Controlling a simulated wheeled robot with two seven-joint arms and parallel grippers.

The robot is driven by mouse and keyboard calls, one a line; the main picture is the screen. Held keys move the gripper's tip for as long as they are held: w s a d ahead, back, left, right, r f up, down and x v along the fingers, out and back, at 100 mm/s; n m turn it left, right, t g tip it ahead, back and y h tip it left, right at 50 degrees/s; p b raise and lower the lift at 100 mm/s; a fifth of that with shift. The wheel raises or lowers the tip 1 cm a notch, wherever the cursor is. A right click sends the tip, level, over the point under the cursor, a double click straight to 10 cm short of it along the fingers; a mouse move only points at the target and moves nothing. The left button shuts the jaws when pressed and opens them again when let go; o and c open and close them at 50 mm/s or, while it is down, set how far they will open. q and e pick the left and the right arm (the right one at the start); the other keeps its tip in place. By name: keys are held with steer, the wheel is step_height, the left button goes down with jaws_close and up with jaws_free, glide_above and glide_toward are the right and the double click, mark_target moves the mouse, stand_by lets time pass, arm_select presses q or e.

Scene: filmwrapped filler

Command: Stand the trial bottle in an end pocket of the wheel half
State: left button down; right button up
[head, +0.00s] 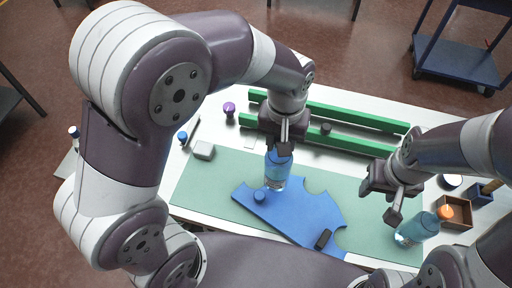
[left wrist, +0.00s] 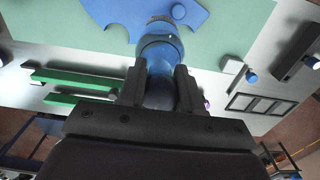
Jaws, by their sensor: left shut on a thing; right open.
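The wheel half (head: 305,214), a flat blue plate with rounded pockets along its edge, lies on the green mat; part of it shows in the left wrist view (left wrist: 118,10). My left gripper (head: 284,146) is shut on the clear blue trial bottle (head: 277,172), near its top. The bottle is roughly upright at the plate's far edge; whether its base touches down or is in a pocket I cannot tell. It also shows between the fingers in the left wrist view (left wrist: 158,48). My right gripper (head: 386,204) is open and empty, above the mat's right side.
A blue knob (head: 259,195) and a black block (head: 322,239) are on the plate. Green rails (head: 345,115) run along the back. The green mat (head: 215,178) is bare at left.

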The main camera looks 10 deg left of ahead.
arm_select(q)
steer(key=w+a+f+p, duration=0.3)
steer(key=a+f, duration=0.3)
steer(key=f, duration=0.2)
steer(key=shift+w+a+f, duration=0.2)
steer(key=shift+a+f, duration=0.05)
steer(key=shift+a, duration=0.1)
steer(key=c, duration=0.8)
jaws_free()
steer(key=shift+s+f, duration=0.1)
steer(key=shift+o, duration=0.2)
